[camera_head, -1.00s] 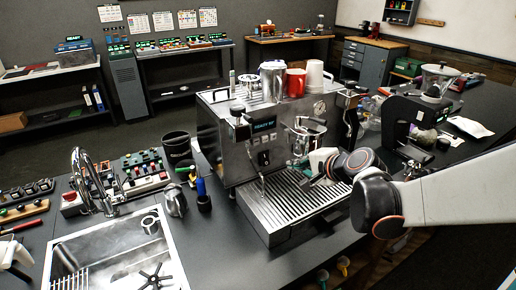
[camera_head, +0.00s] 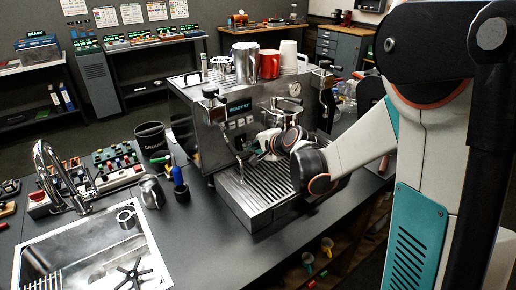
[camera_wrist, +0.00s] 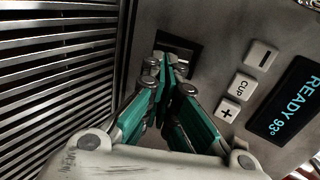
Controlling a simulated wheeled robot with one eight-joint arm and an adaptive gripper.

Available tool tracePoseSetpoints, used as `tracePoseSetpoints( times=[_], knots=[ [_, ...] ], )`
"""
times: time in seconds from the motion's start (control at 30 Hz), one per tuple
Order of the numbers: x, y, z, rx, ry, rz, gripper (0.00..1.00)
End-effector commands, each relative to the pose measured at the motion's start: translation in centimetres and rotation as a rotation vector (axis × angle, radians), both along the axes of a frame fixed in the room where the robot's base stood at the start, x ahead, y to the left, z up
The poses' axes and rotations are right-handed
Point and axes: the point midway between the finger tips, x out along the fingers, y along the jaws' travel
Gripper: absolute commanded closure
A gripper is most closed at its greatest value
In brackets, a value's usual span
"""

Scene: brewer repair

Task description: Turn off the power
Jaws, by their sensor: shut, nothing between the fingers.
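The espresso machine (camera_head: 206,130) is a steel box on the dark counter. Its display (camera_wrist: 285,108) is lit and reads READY 93°. A black switch in a dark recess (camera_wrist: 188,45) sits on the front panel, beside the minus, CUP and plus buttons (camera_wrist: 242,85). My gripper (camera_wrist: 166,62) has its teal fingers shut and empty, with the tips at the switch and covering part of it. Whether they touch it, and which way the switch is set, I cannot tell. In the head view my gripper (camera_head: 258,152) is at the machine's front, and the switch is hidden there.
The slatted drip tray (camera_head: 250,200) juts out below my gripper. A steam wand and portafilter parts hang near my wrist. Cups, including a red mug (camera_head: 269,64), stand on the machine. A sink (camera_head: 90,250), pitcher (camera_head: 152,190) and black knock bin (camera_head: 151,138) are to the left.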

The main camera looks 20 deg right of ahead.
Motion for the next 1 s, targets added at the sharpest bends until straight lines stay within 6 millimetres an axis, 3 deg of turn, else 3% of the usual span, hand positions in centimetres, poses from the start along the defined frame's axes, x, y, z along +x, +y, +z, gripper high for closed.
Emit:
tracePoseSetpoints(
  times=[0.43, 0.6, 1.0],
  knots=[
    [0.4, 0.1, -0.2, 0.0, 0.0, 0.0, 1.0],
    [0.9, 0.3, -1.3, 0.0, 0.0, 0.001, 1.0],
    [0.9, 0.3, -0.5, 0.0, 0.0, 0.0, 1.0]
  ],
)
